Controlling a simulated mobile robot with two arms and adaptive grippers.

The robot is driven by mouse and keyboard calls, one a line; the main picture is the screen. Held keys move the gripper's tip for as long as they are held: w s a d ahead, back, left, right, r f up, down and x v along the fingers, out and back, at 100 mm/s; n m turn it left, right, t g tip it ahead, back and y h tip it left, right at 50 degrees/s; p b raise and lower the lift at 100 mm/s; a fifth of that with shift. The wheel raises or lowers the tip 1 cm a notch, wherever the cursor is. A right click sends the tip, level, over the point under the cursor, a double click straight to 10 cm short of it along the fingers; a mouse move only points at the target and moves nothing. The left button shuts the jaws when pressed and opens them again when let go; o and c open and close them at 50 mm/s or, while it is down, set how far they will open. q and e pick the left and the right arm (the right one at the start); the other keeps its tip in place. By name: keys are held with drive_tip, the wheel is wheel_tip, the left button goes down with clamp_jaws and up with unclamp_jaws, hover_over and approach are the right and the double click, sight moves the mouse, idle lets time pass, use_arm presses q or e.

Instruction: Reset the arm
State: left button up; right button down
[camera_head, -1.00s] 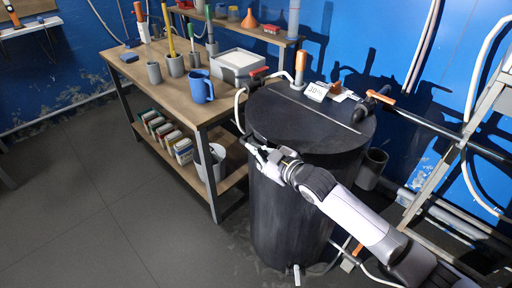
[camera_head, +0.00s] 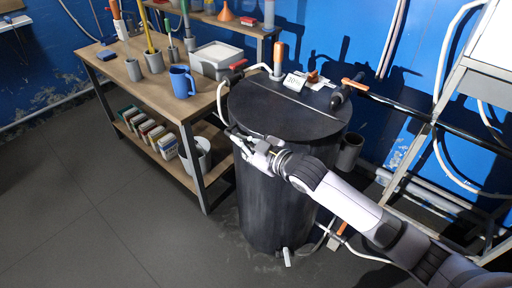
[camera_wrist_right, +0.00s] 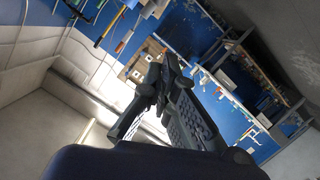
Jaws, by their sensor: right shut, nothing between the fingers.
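My right gripper (camera_head: 240,138) is at the left front side of the black tank (camera_head: 285,112), near the tank's upper rim. It is shut and empty. My right arm reaches in from the lower right, across the front of the tank. In the right wrist view the dark fingers of my right gripper (camera_wrist_right: 160,85) show at the centre, with the room tilted behind them. My left gripper is in neither view.
A wooden workbench (camera_head: 130,82) stands left of the tank with a blue mug (camera_head: 181,82), a white bin (camera_head: 215,58) and several grey cups. Its lower shelf holds containers and a bucket (camera_head: 197,155). A metal ladder-like frame (camera_head: 420,150) stands at the right. The floor (camera_head: 100,215) at the left is clear.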

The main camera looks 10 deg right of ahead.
drive_tip(key=s+d, duration=0.4)
drive_tip(key=d+f+m+g+h, duration=0.15)
drive_tip(key=d+f, duration=0.25)
drive_tip(key=f, duration=0.6)
drive_tip(key=d+f+m+h, duration=0.3)
drive_tip(key=d+f, duration=0.1)
drive_tip(key=f, duration=0.5)
drive_tip(key=s+d+f+m+g+h, duration=0.15)
drive_tip(key=s+f, duration=0.25)
drive_tip(key=f, duration=0.5)
drive_tip(key=s+d+f+m+g+h, duration=0.1)
drive_tip(key=s+d+f, duration=0.2)
drive_tip(key=f, duration=0.5)
drive_tip(key=s+d+f+g, duration=0.2)
drive_tip(key=s+f, duration=0.7)
drive_tip(key=s+a+f+m+g, duration=0.1)
drive_tip(key=s+f, duration=0.4)
drive_tip(key=s, duration=0.6)
drive_tip(key=s+a+f+g, duration=0.1)
drive_tip(key=s+f+g, duration=0.2)
drive_tip(key=s, duration=0.8)
drive_tip(key=s+a+f+m+g+h, duration=0.1)
drive_tip(key=s+f+g, duration=0.1)
drive_tip(key=s+f, duration=0.4)
drive_tip(key=s, duration=0.5)
drive_tip(key=shift+a+f+m+b, duration=0.25)
drive_tip(key=shift+f+m+b, duration=0.05)
drive_tip(key=shift+f, duration=0.1)
